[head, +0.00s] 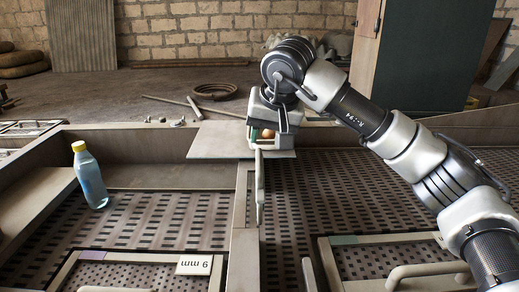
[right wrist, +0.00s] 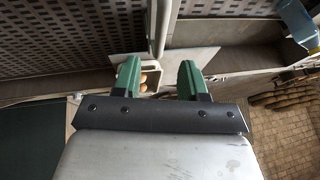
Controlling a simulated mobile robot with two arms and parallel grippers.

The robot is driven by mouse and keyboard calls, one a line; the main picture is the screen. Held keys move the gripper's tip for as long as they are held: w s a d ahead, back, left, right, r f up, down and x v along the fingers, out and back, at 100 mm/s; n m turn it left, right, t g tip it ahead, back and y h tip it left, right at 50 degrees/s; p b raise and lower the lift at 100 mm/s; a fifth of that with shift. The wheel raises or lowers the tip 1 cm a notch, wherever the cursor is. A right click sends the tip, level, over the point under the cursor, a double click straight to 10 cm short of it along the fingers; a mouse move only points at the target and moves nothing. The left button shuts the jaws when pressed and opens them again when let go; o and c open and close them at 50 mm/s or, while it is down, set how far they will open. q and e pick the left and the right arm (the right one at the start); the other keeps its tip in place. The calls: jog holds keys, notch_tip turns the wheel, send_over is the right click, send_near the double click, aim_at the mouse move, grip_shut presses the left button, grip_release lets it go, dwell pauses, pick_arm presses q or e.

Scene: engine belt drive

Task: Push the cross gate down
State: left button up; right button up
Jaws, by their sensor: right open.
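A narrow pale upright piece (head: 259,185), which looks like the cross gate, stands on the divider between the two perforated floors, just in front of my right gripper. The light bar (right wrist: 160,25) at the top of the right wrist view seems to be the same piece. My right gripper (right wrist: 160,80) is open, its green fingers apart with nothing clasped. In the head view the right gripper (head: 270,122) points down by the divider's far end, partly hidden by its own wrist. I cannot tell whether it touches the gate. My left gripper is not in view.
A small pale box (right wrist: 150,78) with brownish round things sits beyond my fingers. A blue bottle (head: 90,182) with a yellow cap stands at left. A "9 mm" plate (head: 194,265) lies at front. A pale handle (head: 425,270) is at front right.

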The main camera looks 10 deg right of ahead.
aim_at(260, 157)
jog(key=p+x, duration=0.1)
jog(key=x, duration=0.5)
jog(key=shift+w, duration=0.25)
jog(key=shift+f, duration=0.3)
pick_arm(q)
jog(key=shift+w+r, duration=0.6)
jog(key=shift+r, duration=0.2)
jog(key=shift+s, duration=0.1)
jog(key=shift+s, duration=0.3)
pick_arm(e)
grip_shut()
